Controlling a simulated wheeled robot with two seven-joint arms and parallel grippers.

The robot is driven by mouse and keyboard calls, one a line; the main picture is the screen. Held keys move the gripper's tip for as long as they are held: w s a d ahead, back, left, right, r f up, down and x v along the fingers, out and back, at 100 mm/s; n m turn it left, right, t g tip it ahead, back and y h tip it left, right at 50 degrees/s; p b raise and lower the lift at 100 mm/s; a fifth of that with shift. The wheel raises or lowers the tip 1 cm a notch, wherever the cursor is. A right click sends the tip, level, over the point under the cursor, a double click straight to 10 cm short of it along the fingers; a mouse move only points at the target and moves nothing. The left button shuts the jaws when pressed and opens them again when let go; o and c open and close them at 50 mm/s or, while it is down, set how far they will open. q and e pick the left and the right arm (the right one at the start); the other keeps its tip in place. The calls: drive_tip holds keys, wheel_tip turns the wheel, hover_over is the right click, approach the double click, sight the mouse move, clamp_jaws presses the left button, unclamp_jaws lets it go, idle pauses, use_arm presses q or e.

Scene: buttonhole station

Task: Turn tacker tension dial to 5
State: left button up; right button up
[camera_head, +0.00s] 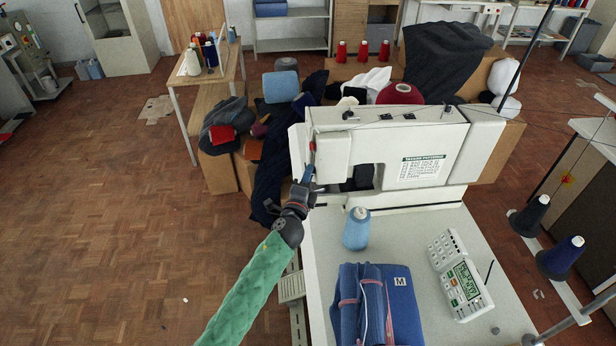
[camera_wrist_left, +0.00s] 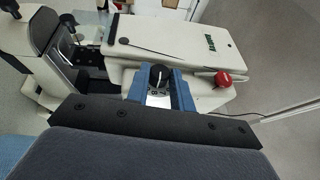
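The white sewing machine (camera_head: 390,135) stands on its pale table in the head view, its head end facing my left arm. My left gripper (camera_head: 307,174), on the green-sleeved arm, is at that end. In the left wrist view, a black dial (camera_wrist_left: 158,75) with a white pointer line shows between the blue fingers of my left gripper (camera_wrist_left: 157,80). The fingers are apart, one on each side of the dial; I cannot tell whether they touch it. My right gripper is not in view.
A red knob (camera_wrist_left: 223,78) sits on the machine right of the dial. On the table are a blue thread cone (camera_head: 356,228), folded blue cloth (camera_head: 378,305) and a control panel (camera_head: 460,275). Fabric piles crowd behind the machine.

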use_arm(q)
drive_tip(key=shift+r+p, duration=0.2)
drive_tip(key=shift+p, duration=0.2)
clamp_jaws()
drive_tip(key=g+p, duration=0.1)
drive_tip(key=g, duration=0.1)
drive_tip(key=n+g+p, duration=0.1)
drive_tip(key=shift+r+n+g+y+p, duration=0.3)
drive_tip(key=shift+g+y+p, duration=0.05)
drive_tip(key=shift+g+y, duration=0.05)
drive_tip(key=o, duration=0.9)
unclamp_jaws()
drive_tip(key=shift+f, duration=0.1)
